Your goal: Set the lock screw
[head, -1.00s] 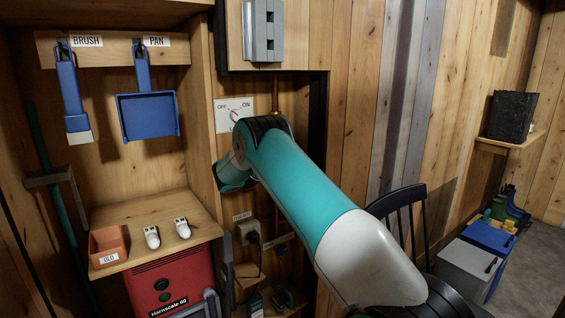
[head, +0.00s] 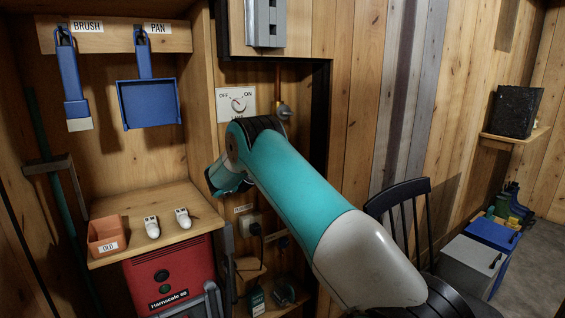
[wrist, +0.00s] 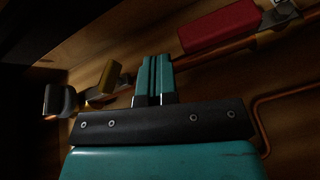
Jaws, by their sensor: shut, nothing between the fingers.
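I cannot pick out the lock screw for certain in either view. In the wrist view, my gripper (wrist: 154,62) is shut and empty, its teal fingers pressed together in front of dim copper pipework. A brass-coloured piece (wrist: 110,76) and a grey metal fitting (wrist: 60,101) lie left of the fingers. A red block-shaped part (wrist: 218,26) lies to their upper right, along a copper pipe (wrist: 205,68). The fingertips look apart from these parts, though depth is hard to judge. In the head view, my arm hides the fingertips.
In the head view, an OFF/ON dial plate (head: 224,101) and a copper pipe with a fitting (head: 284,112) are above my arm's far end. A shelf (head: 125,256) holds an orange bin (head: 107,229) and two white items. A dark chair (head: 400,192) stands at right.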

